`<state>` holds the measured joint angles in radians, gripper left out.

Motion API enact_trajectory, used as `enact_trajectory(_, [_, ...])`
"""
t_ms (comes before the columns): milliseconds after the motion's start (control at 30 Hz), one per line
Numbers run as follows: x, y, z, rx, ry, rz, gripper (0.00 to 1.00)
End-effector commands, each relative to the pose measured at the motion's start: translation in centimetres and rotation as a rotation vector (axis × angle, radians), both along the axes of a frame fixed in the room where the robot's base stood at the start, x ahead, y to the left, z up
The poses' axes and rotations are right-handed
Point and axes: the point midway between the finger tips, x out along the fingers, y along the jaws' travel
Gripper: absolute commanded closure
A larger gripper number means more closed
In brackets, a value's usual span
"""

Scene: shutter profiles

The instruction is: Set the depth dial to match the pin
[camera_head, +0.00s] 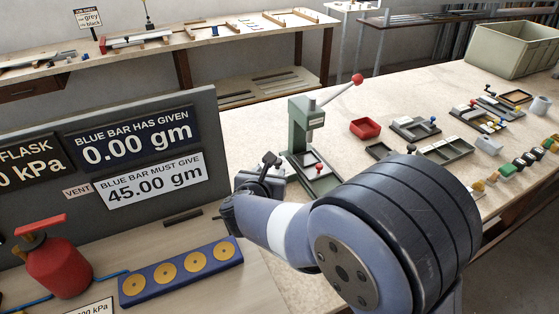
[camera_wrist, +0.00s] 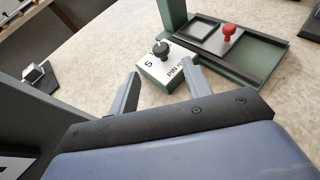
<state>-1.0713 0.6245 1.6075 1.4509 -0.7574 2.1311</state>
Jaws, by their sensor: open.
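The depth dial looks to be the small block with a white top and a black knob (camera_wrist: 160,50) in the wrist view. The green press (camera_head: 300,125) with a red-knobbed lever stands beside my gripper (camera_head: 266,165) in the head view. The dial is not clear there, and I cannot pick out a pin.
The press base (camera_wrist: 262,75) carries a tray with a red knob (camera_wrist: 228,30), close right of the dial. A grey panel (camera_head: 215,105) stands left of my gripper. A red bin (camera_head: 365,128) and several trays lie further right on the bench.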

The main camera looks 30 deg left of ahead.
Motion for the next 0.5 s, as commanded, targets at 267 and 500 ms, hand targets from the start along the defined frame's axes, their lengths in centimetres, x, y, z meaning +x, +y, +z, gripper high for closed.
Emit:
enact_trajectory(267, [4.7, 1.0, -1.9, -0.002, 0.001, -0.002, 0.53])
enact_trajectory(500, [7.3, 1.7, -3.0, -0.002, 0.002, -0.001, 0.53])
